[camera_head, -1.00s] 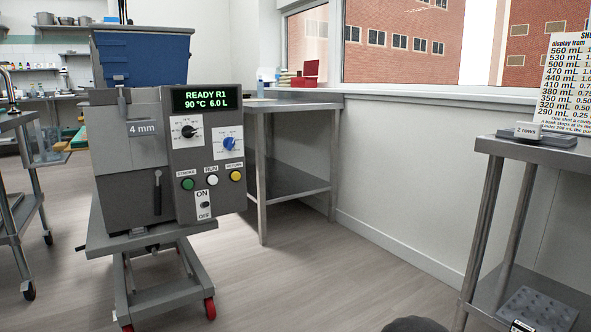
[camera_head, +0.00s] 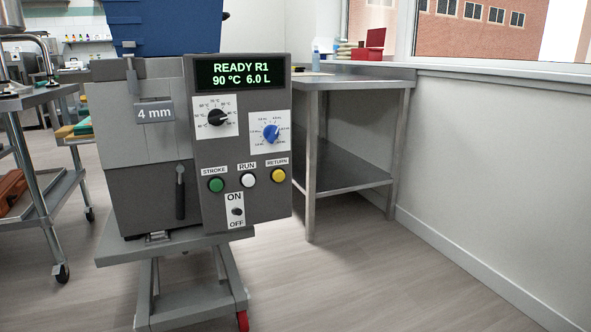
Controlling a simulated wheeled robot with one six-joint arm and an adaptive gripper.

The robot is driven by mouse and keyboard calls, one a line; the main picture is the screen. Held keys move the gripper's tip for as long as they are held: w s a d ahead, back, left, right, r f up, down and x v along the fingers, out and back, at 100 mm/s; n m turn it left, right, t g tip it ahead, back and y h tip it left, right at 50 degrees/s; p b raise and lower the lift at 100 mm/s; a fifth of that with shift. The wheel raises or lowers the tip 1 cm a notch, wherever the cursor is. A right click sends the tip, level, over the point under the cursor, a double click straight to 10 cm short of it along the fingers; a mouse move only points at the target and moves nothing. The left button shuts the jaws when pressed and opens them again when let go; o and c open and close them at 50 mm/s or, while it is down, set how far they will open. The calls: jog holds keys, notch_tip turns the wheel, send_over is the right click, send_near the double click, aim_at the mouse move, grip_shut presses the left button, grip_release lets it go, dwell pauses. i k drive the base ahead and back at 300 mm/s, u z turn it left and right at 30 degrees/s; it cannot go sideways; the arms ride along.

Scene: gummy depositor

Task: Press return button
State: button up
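The depositor machine (camera_head: 150,205) stands on a grey wheeled cart in the left half of the view. Its display (camera_head: 234,74) reads "READY R1 90 °C 6.0 L". The yellow return button (camera_head: 278,176) sits at the right of the button row, under a "RETURN" label. The white run button (camera_head: 248,180) and the green stroke button (camera_head: 216,185) are to its left. The ON/OFF switch (camera_head: 237,211) is below them. My gripper is not in view.
A steel table (camera_head: 350,180) stands behind and right of the machine, against the wall. A steel cart (camera_head: 50,200) is at the left. The floor (camera_head: 400,285) at the front right is clear. A blue hopper (camera_head: 170,28) tops the machine.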

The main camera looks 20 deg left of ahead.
aim_at(278, 175)
jog(key=u, duration=0.4)
jog(key=i, duration=0.85)
jog(key=u, duration=0.6)
